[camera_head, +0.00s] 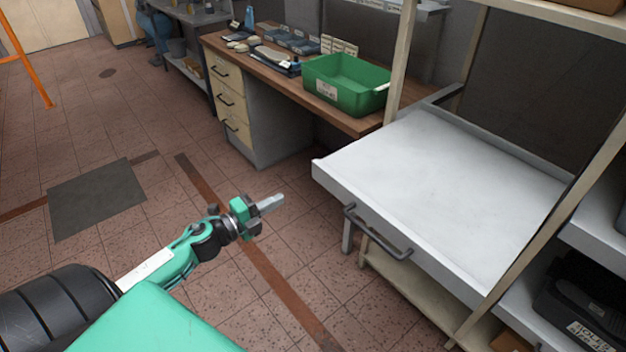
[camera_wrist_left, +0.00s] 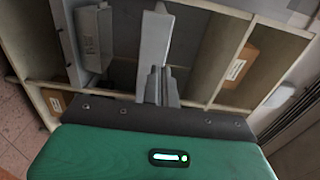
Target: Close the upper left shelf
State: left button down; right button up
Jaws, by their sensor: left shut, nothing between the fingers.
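The upper left shelf (camera_head: 440,190) is a light grey sliding tray in a beige rack, and it is pulled out towards me. Its dark bar handle (camera_head: 378,232) sits on the front face. My left gripper (camera_head: 272,202) is shut and empty, to the left of the tray's front and apart from the handle. In the left wrist view the shut fingers (camera_wrist_left: 162,86) point at the rack, with grey parts in front of them that I cannot identify for certain. My right gripper is in neither view.
A wooden workbench (camera_head: 283,75) with beige drawers stands behind, carrying a green bin (camera_head: 346,84). The rack's beige post (camera_head: 398,62) rises beside the tray. A black case (camera_head: 585,300) sits on a shelf at the lower right.

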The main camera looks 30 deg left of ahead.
aim_at(322, 175)
pick_arm(q)
jog(key=p+x, duration=0.3)
jog(key=x, duration=0.8)
jog(key=shift+w, duration=0.3)
jog(key=shift+w+d+f, duration=0.1)
jog(key=shift+w+d, duration=0.1)
jog(key=shift+w, duration=0.35)
